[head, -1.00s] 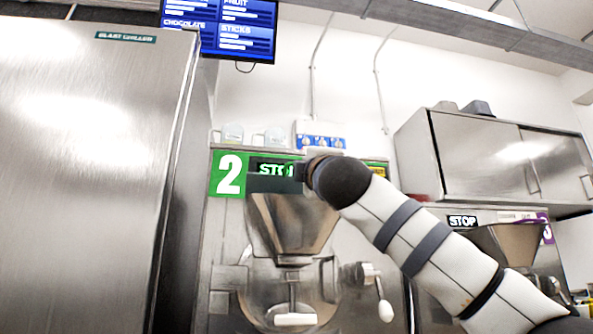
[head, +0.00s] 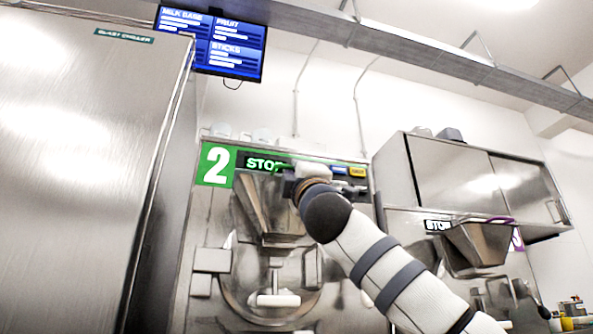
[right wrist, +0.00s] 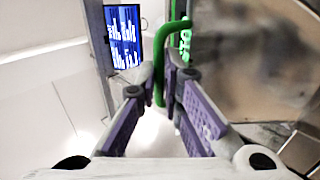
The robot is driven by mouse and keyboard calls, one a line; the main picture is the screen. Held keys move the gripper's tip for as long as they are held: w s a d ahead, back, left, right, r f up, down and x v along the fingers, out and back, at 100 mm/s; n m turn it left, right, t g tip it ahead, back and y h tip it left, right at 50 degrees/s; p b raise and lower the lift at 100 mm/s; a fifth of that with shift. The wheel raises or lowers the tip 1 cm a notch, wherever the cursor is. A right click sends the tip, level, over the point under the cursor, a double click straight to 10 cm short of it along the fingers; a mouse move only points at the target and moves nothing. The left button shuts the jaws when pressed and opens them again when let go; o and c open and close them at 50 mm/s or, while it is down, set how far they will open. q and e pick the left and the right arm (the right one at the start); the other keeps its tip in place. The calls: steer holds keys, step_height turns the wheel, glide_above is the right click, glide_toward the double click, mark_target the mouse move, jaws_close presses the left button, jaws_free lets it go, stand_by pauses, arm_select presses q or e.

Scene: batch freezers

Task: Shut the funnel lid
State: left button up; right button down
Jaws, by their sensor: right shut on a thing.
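The steel funnel (head: 262,212) is on the front of machine 2 (head: 205,230), below its STOP display, in the head view. My right gripper (head: 286,182) is at the funnel's upper right edge, partly hidden by my own wrist. In the right wrist view, the right gripper (right wrist: 166,78) has its purple-padded fingers shut on a green handle (right wrist: 160,58). A broad blurred metal surface (right wrist: 255,60) lies beside the handle on the right. I cannot clearly tell the lid from the funnel or its exact angle. My left gripper is not in view.
A tall steel blast chiller (head: 75,170) fills the left. A menu screen (head: 212,42) hangs above. Clear jars (head: 262,136) stand on top of machine 2.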

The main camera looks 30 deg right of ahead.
steer(key=shift+w+d+f+g, duration=0.2)
steer(key=shift+w+f+g, duration=0.1)
steer(key=shift+w+f, duration=0.4)
steer(key=c, duration=2)
jaws_free()
steer(key=v, duration=1.2)
steer(key=shift+s+r, duration=0.2)
steer(key=shift+a, duration=0.15)
